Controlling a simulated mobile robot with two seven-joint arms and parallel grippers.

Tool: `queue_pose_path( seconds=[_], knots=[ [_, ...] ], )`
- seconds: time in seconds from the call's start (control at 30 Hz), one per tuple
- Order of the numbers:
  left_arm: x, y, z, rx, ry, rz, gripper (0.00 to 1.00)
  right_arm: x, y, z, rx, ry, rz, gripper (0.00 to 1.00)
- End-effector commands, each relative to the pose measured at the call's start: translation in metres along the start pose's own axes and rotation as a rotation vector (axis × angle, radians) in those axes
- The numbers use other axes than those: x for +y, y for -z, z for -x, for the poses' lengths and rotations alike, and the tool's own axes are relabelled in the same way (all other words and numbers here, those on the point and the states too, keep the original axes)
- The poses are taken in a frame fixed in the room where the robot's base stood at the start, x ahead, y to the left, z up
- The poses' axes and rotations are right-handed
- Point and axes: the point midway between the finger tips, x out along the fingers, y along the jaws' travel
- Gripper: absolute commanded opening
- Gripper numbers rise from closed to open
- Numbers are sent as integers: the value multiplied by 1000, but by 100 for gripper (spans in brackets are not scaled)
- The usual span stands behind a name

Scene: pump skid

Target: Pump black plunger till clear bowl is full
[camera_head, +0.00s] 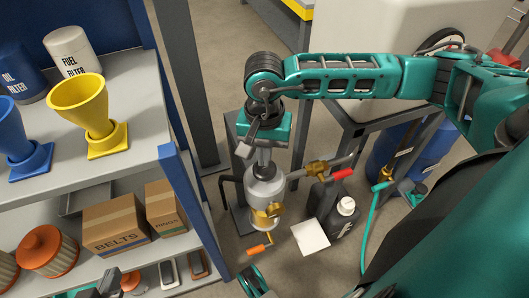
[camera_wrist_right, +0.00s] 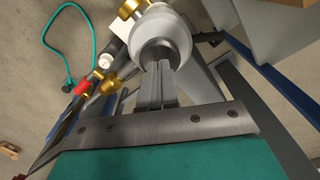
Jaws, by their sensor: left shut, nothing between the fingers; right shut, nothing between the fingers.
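In the right wrist view the shut fingers (camera_wrist_right: 158,72) reach the middle of the round pump top (camera_wrist_right: 162,38). My left gripper (camera_head: 110,284) is partly in view at the bottom left edge, shut and empty.
A shelf rack with a yellow funnel (camera_head: 91,115) and a BELTS box (camera_head: 115,227) stands at left. A pipe with a red-handled valve (camera_head: 342,174) runs right from the pump. A dark bottle (camera_head: 342,212) and white sheet (camera_head: 310,237) are below it.

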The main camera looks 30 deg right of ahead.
Motion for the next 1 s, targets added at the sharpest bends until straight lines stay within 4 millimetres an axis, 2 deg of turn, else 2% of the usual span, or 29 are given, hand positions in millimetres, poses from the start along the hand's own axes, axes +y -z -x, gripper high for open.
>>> queue_pose_path(
  seconds=[0.53, 1.0],
  knots=[
    [0, -4, -2, -6, 0, 0, 0, 0, 0, -2, 0, 0, 0, 0],
    [-1, -18, -11, -6, 0, 0, 0, 0, 0, -21, 0, 0, 1, 0]
  ],
)
